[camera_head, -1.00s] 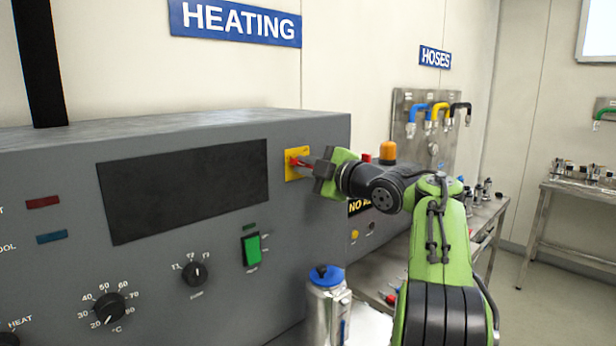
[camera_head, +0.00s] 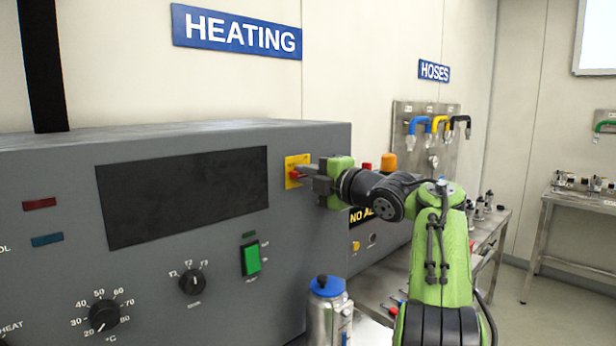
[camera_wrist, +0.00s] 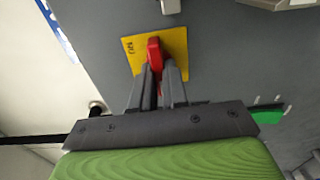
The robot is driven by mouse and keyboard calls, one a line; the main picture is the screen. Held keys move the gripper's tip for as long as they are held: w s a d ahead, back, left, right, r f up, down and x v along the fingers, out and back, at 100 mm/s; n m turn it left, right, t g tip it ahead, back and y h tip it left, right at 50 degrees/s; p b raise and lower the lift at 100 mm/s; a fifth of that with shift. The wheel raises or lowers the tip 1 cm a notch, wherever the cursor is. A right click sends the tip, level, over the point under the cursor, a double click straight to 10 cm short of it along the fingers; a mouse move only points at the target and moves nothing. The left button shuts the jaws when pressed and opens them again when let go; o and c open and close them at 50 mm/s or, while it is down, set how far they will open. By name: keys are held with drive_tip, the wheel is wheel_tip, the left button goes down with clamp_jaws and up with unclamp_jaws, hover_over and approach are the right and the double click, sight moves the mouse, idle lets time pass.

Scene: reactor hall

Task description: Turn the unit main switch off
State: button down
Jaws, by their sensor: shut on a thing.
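The unit main switch is a red handle on a yellow plate (camera_head: 291,182) at the right end of the grey heating unit's front (camera_head: 140,290). My gripper (camera_head: 298,174) reaches it from the right in the head view, and its fingers partly hide the handle. In the wrist view the red handle (camera_wrist: 154,52) sticks out between the two grey fingertips of my gripper (camera_wrist: 158,78), in front of the yellow plate (camera_wrist: 178,42). The fingers are shut on the handle. The display (camera_head: 185,197) on the unit is dark.
A green rocker switch (camera_head: 250,259) and black knobs (camera_head: 192,282) sit lower on the panel. A metal bottle with a blue cap (camera_head: 328,285) stands below my arm. A bench with hose fittings (camera_head: 488,225) is at the right.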

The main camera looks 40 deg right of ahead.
drive_tip(key=shift+f, duration=0.1)
drive_tip(key=c, duration=1.1)
unclamp_jaws()
drive_tip(key=shift+c, duration=0.2)
drive_tip(key=s+d+b, duration=0.2)
drive_tip(key=s, duration=1.3)
drive_tip(key=shift+s, duration=0.3)
drive_tip(key=shift+d, duration=0.1)
